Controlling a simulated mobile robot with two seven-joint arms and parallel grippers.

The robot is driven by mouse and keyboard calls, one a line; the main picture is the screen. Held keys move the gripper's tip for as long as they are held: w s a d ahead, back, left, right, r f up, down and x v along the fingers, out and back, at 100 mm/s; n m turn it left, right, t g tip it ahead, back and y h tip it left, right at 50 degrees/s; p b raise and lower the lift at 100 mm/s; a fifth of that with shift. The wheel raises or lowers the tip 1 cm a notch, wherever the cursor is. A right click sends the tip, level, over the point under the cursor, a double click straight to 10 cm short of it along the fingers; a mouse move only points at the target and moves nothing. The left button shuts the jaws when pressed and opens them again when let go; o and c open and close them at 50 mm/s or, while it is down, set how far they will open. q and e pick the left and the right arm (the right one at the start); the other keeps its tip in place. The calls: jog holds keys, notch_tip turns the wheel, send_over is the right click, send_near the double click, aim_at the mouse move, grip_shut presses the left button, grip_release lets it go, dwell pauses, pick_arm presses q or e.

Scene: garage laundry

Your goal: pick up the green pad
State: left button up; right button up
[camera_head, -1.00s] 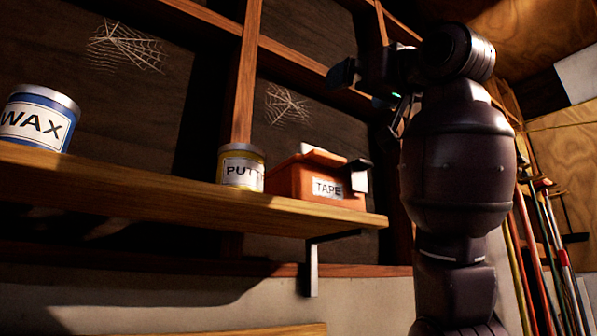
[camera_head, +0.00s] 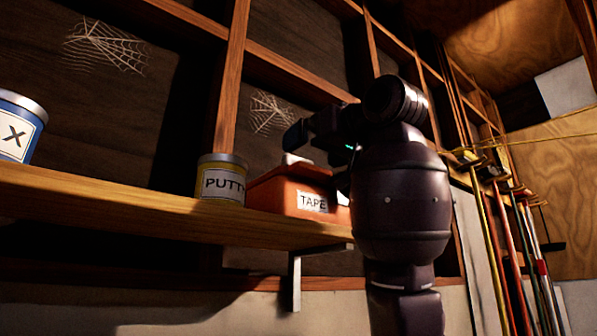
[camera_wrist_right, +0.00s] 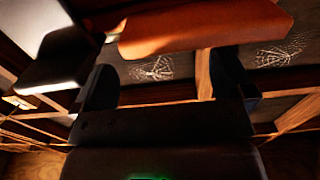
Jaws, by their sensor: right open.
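No green pad shows clearly in either view. My right gripper (camera_head: 316,148) is open in the head view, close above and in front of the orange box labelled TAPE (camera_head: 268,192). A pale object (camera_head: 297,158) shows on top of that box, partly hidden by the gripper. In the right wrist view the two dark fingers (camera_wrist_right: 165,80) stand apart with nothing between them. An orange surface (camera_wrist_right: 205,22) lies beyond them, and a pale block with a dark end (camera_wrist_right: 62,50) is at the left. My left gripper is not in view.
A wooden shelf (camera_head: 130,207) carries the box, a PUTTY can (camera_head: 222,180) and a blue-labelled can (camera_head: 18,127). A metal bracket (camera_head: 295,280) holds the shelf. Wall studs and cobwebs (camera_head: 105,47) are behind. Long-handled tools (camera_head: 510,240) stand at the right.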

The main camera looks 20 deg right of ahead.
aim_at(301, 157)
jog(key=p+x, duration=0.1)
jog(key=x, duration=0.2)
jog(key=shift+w+d+r+p, duration=0.1)
jog(key=shift+w+r+p, duration=0.15)
jog(key=shift+w+p, duration=0.15)
jog(key=shift+w+a+f, duration=0.1)
jog(key=shift+w+a, duration=0.15)
jog(key=shift+w, duration=0.45)
jog(key=c, duration=0.9)
